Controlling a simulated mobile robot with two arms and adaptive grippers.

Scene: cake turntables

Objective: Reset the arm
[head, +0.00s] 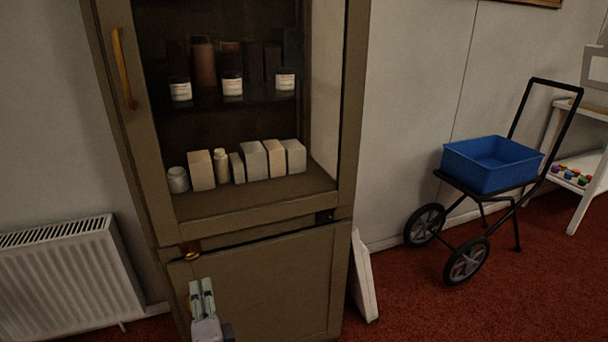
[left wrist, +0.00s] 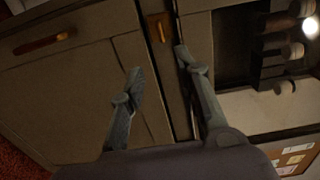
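My left gripper (head: 202,287) is in front of the cabinet's lower door (head: 270,285), just below a small brass knob (head: 191,254). In the left wrist view the two fingers of the left gripper (left wrist: 159,64) stand apart with nothing between them, facing the cabinet front. Whether a fingertip touches the cabinet is not clear. My right gripper is in neither view.
The cabinet's upper part holds boxes and jars (head: 254,160) on its lower shelf and bottles (head: 232,87) above. A radiator (head: 70,280) stands at left. A trolley with a blue bin (head: 490,165) stands at right, with red carpet (head: 400,310) free before it.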

